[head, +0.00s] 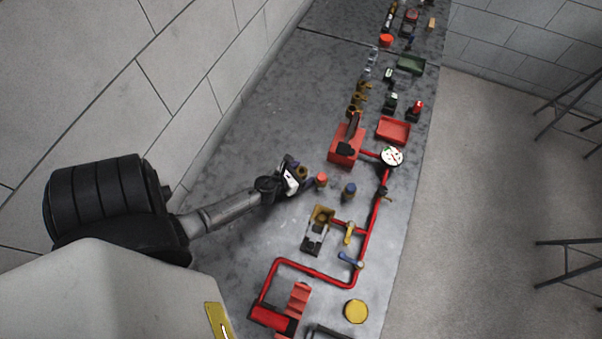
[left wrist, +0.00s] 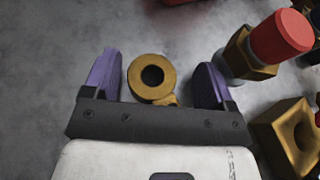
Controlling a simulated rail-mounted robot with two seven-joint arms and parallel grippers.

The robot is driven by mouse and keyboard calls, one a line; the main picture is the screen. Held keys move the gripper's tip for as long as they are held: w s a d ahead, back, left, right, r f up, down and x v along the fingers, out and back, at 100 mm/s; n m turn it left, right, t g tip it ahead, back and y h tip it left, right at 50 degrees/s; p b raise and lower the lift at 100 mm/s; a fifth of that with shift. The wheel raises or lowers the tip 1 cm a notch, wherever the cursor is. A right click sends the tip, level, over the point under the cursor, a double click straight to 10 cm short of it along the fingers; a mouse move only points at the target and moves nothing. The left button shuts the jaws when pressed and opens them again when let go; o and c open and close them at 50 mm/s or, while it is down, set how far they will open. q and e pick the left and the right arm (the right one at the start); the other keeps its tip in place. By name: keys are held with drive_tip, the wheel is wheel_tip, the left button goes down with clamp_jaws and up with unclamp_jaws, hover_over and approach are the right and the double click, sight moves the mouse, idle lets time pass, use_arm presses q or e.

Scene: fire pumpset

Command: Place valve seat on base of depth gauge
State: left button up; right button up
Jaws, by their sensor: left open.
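A brass ring with a round hole, which looks like the valve seat (left wrist: 136,82), lies between the two purple fingers of my left gripper (left wrist: 160,68) in the left wrist view. The fingers are open, with a gap on each side of the ring. A small brass lug shows at its lower right. In the head view the ring (head: 302,172) shows at the tip of my left gripper (head: 296,178), over the grey bench. I cannot tell for sure which part is the depth gauge or its base. My right gripper is not in view.
A red-capped brass part (head: 321,181) stands close to the right of my left gripper, and a blue-capped part (head: 349,190) is beyond it. A brass block with a hole (left wrist: 285,138) is nearby. Red piping (head: 368,225) runs along the bench's right side. The bench left of the gripper is clear.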

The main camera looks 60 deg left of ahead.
use_arm(q)
drive_tip(key=shift+c, duration=0.3)
drive_tip(key=c, duration=1.1)
drive_tip(key=shift+r, duration=0.1)
